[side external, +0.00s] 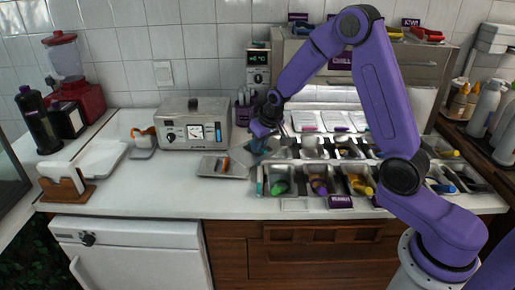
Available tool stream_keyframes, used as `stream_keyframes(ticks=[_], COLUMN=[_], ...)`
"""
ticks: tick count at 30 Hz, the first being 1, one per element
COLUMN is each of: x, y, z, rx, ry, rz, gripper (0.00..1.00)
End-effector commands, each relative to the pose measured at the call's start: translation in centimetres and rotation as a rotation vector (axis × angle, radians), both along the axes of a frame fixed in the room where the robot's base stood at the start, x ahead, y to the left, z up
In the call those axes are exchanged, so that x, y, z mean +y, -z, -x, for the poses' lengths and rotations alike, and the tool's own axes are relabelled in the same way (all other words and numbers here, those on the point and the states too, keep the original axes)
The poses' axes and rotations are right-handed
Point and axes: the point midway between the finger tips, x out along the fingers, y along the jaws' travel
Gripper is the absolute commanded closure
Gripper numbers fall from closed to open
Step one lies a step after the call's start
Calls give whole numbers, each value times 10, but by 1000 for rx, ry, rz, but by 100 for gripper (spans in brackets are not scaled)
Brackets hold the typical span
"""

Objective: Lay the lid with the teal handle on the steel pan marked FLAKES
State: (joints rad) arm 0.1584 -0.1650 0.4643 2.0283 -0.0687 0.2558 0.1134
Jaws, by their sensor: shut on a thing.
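My gripper (262,134) is above the back left end of the pan rows, pointing down. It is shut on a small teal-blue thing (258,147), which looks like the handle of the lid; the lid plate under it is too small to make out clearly. Several steel pans stand in rows in the counter, with coloured utensils in the front row: green (281,187), purple (319,185) and yellow (361,186). I cannot read a FLAKES mark on any pan, so I cannot tell which one it is.
A flat grey tray (208,172) with orange and dark handles lies left of the pans. A steel appliance (194,125) stands behind it. A purple utensil holder (245,112) is close behind my gripper. The front left counter (165,198) is clear.

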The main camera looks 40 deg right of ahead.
Motion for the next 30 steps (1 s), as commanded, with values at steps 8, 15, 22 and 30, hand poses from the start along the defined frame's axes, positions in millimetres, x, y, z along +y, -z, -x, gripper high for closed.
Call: stream_keyframes(ticks=[8, 15, 22, 30], x=[-28, -57, -101, -156], y=[6, 12, 19, 26], z=[-17, -34, -54, -72], rx=[1, 0, -2, -1], ry=[-132, -273, -467, -700], rz=[0, -1, -1, 2], gripper=[100, 100, 100, 100])
